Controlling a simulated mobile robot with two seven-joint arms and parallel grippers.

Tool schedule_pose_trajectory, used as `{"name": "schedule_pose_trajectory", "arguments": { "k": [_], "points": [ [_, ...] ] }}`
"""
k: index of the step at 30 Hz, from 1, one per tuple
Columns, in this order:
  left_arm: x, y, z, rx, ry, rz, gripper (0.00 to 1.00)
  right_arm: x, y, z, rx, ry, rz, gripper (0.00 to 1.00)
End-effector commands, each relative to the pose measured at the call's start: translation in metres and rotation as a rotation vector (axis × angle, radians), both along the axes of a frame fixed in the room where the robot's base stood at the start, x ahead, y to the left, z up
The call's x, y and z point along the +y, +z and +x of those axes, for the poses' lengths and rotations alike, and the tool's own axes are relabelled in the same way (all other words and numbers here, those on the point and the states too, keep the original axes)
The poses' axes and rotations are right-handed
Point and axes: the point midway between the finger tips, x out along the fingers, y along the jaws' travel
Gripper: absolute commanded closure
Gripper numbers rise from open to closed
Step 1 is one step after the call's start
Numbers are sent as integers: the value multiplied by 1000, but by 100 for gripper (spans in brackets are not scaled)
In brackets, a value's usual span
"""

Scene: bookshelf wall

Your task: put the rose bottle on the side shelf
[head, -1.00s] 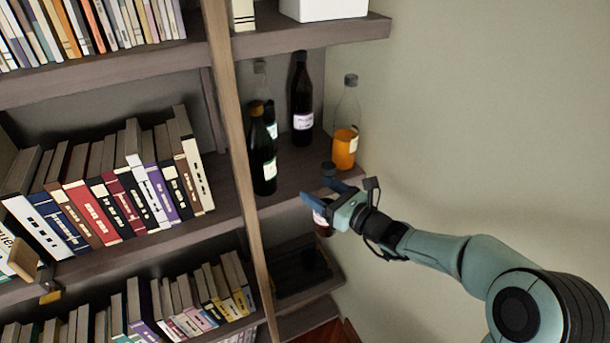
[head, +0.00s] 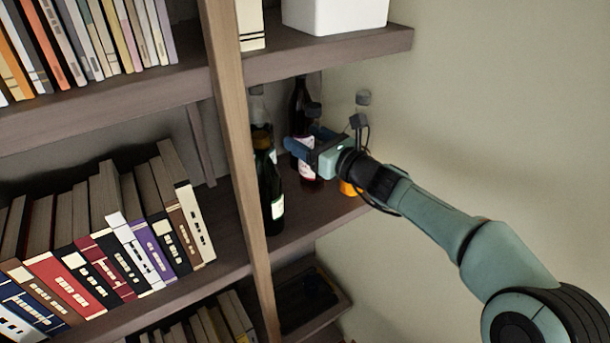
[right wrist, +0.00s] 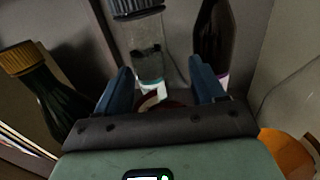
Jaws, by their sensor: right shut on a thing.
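The rose bottle (head: 308,172) is in my right gripper (head: 312,146), upright, with its grey cap showing above the fingers and its pale label and reddish lower part below them. The gripper is shut on it and is over the side shelf (head: 318,212), among the other bottles. The fingers hide the bottle's middle, and I cannot tell whether its base touches the shelf. In the right wrist view the two blue fingers of my right gripper (right wrist: 162,88) flank it. My left gripper is not in view.
A dark green bottle (head: 270,190) stands left, by the wooden upright (head: 240,150). A dark bottle (head: 299,92) and a clear bottle are behind. An orange-filled bottle (head: 347,188) is right, partly hidden by my arm. The upper shelf (head: 330,42) overhangs. Bare shelf shows in front.

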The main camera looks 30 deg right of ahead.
Motion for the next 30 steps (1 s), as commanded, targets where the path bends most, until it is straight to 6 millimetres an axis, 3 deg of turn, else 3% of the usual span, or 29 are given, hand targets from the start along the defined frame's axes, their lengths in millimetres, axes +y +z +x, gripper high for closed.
{"name": "schedule_pose_trajectory", "arguments": {
  "k": [13,26,27,29,30],
  "points": [
    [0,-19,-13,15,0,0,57,0,-56,0,-3,1,1,88],
    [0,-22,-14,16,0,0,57,1,-61,0,-6,2,0,88],
    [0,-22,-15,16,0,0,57,0,-63,0,-2,1,0,28],
    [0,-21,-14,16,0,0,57,0,-62,0,-3,0,0,8],
    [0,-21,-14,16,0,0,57,0,-62,0,-3,0,0,6]
  ]
}}
